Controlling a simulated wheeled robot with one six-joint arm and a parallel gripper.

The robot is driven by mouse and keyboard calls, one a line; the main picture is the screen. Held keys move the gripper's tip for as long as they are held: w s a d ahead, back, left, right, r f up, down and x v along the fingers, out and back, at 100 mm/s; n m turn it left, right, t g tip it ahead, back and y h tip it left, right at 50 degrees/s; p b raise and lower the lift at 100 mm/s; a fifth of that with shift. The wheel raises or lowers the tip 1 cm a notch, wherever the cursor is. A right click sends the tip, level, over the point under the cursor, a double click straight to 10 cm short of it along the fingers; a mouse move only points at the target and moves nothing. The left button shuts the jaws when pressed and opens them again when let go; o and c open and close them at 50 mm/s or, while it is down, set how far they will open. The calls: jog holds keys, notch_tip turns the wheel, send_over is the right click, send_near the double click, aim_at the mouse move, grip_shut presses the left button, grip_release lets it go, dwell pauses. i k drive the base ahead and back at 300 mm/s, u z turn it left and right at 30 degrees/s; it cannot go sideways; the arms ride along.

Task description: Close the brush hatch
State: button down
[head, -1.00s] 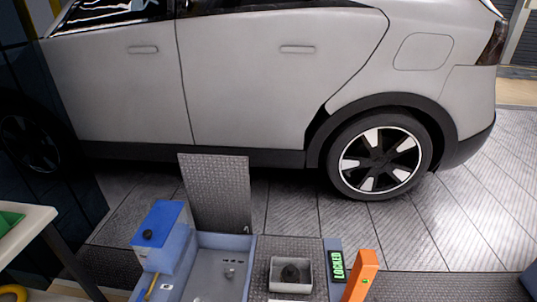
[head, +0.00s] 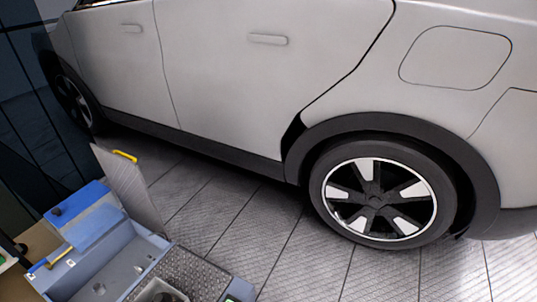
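A hatch lid (head: 128,190), a flat grey plate, stands open and nearly upright behind a blue-grey open compartment (head: 152,243) at the lower left. A yellow handle (head: 125,156) sits on its top edge. I take this lid to be the brush hatch; no brush is clearly visible. The compartment floor shows small round fittings (head: 99,287). My gripper is not in view, so its state does not show.
A blue-lidded box (head: 85,205) with a black knob adjoins the compartment on the left. A textured plate (head: 190,270) lies to its right, with a cut-off container. A grey car (head: 230,90) stands behind. Tiled floor (head: 290,240) is clear between.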

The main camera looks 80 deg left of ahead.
aim_at(125, 176)
jog(key=i, duration=1.05)
jog(key=u, duration=1.6)
jog(key=i, duration=1.6)
jog(key=u, duration=2.6)
jog(key=i, duration=0.5)
